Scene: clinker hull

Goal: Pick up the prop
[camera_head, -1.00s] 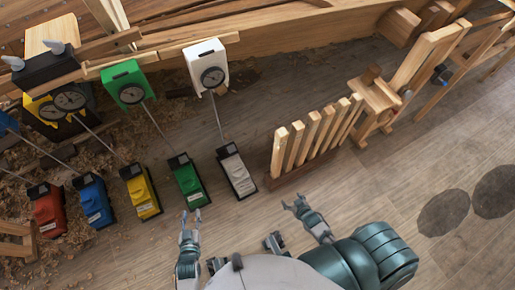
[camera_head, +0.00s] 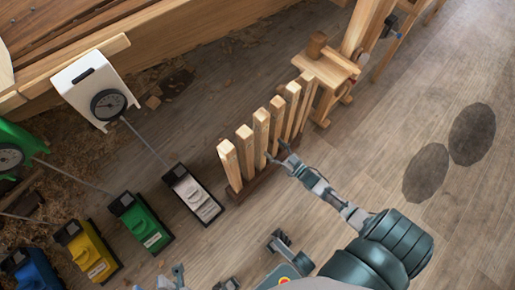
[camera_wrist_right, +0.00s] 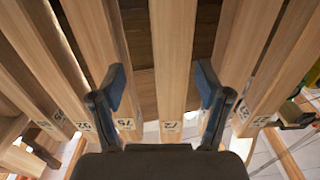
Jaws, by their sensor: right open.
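Several square wooden props stand upright in a row in a low rack (camera_head: 248,187) in the head view. My right gripper (camera_head: 279,153) is at the near side of the row, towards its middle. In the right wrist view, my right gripper (camera_wrist_right: 160,90) is open, its two blue-padded fingers spread either side of a middle prop (camera_wrist_right: 172,50), whose label looks like 72. Gaps show between that prop and both fingers. A neighbouring prop (camera_wrist_right: 95,35) stands close by the left finger. My left gripper (camera_head: 178,273) shows only partly at the bottom edge of the head view; its jaws are unclear.
A wooden bench-like stand (camera_head: 325,70) is just beyond the row. A white gauge box (camera_head: 85,80) links by a rod to a white block (camera_head: 195,193); green (camera_head: 140,222) and yellow (camera_head: 85,250) blocks lie further left.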

